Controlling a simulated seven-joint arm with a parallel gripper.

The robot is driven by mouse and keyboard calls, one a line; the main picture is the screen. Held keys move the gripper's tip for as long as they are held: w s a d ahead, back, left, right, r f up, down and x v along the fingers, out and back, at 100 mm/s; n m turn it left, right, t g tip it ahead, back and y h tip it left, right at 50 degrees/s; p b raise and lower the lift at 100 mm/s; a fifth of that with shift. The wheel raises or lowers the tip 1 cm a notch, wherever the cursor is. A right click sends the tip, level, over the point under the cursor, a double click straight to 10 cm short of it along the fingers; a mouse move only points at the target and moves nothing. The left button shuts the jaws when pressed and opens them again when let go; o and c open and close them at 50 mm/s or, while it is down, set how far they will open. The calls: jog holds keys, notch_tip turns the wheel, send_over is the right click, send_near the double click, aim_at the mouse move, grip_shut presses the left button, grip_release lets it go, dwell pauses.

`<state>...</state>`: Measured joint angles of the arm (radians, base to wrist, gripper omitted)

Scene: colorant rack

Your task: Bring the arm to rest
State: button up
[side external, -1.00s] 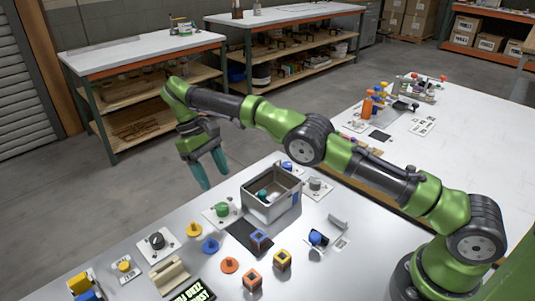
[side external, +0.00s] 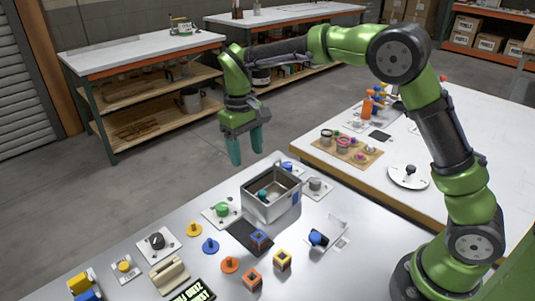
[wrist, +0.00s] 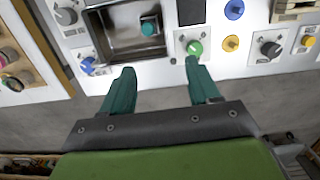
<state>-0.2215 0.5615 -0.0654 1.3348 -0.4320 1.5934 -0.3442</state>
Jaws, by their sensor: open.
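My gripper (side external: 246,149) hangs with its teal fingers pointing down, in the air above the far edge of the white work table (side external: 150,285). Its fingers are apart with nothing between them, as the wrist view also shows (wrist: 158,85). My arm is raised and bent, with its upper links well above the table. A grey open bin (side external: 272,208) with a teal piece (side external: 262,194) inside stands below and to the right of the gripper. The gripper touches nothing.
Colored knobs, a green one (side external: 222,209) among them, blue and yellow pegs and small cube blocks (side external: 282,259) are spread over the table. A second table (side external: 470,160) at the right holds a wooden board with cups (side external: 345,148). Shelved benches stand behind, across open floor.

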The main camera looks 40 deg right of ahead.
jog(key=s+d+r+m+t, duration=0.1)
jog(key=s+r+t, duration=0.1)
jog(key=s, duration=0.5)
jog(key=s+d+r+m+t+y, duration=0.1)
jog(key=s+d+r+t, duration=0.1)
jog(key=s, duration=0.6)
jog(key=s+d+r+m+t+y, duration=0.1)
jog(key=s+r+t, duration=0.3)
jog(key=s, duration=0.4)
jog(key=shift+d+r+m, duration=0.15)
jog(key=shift+d+m, duration=0.45)
